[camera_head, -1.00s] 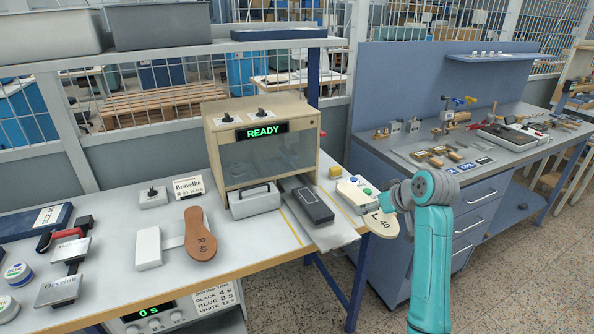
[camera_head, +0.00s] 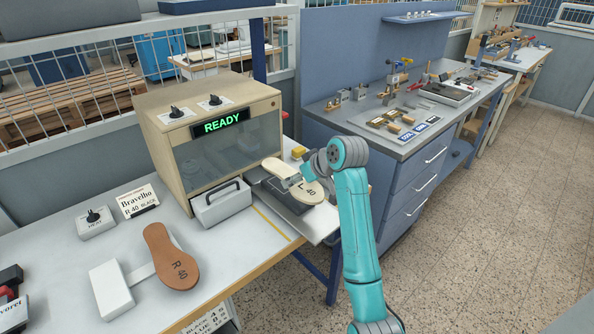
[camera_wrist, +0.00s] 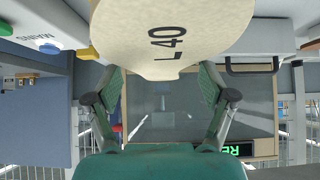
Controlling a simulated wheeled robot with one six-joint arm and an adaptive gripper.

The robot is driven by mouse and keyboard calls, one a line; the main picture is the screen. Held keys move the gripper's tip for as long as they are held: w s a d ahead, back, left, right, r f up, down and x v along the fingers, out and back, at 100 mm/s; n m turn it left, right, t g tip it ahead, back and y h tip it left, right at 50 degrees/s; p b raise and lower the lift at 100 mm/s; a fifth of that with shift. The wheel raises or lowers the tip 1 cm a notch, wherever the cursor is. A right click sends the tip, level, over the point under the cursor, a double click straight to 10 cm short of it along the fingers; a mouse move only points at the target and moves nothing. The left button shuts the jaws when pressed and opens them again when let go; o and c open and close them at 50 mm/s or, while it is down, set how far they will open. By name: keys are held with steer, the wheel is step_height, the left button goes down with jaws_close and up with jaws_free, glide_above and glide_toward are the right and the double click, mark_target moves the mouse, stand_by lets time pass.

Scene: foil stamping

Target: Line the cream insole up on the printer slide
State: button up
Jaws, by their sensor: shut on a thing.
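The cream insole (camera_head: 277,168), marked L 40, is over the printer slide in the head view. It also fills the top of the wrist view (camera_wrist: 165,45). The slide has a dark pad (camera_head: 288,203) on a pale metal plate (camera_head: 318,228), in front of the printer (camera_head: 215,145), whose display reads READY. The insole hides much of the pad. I cannot tell whether it touches the pad or hovers just above.
A brown insole (camera_head: 170,255) marked R 40 lies at the left, with a white block (camera_head: 115,290) beside it. A white box with a handle (camera_head: 220,205) stands left of the slide. A yellow block (camera_head: 298,153) is behind the insole. The blue workbench (camera_head: 380,170) stands to the right.

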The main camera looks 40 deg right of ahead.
steer(key=shift+f, duration=2.35)
steer(key=shift+s+d+f, duration=0.1)
steer(key=shift+s, duration=0.1)
steer(key=shift+f, duration=0.65)
stand_by(1.5)
steer(key=o, duration=1)
steer(key=shift+o, duration=0.2)
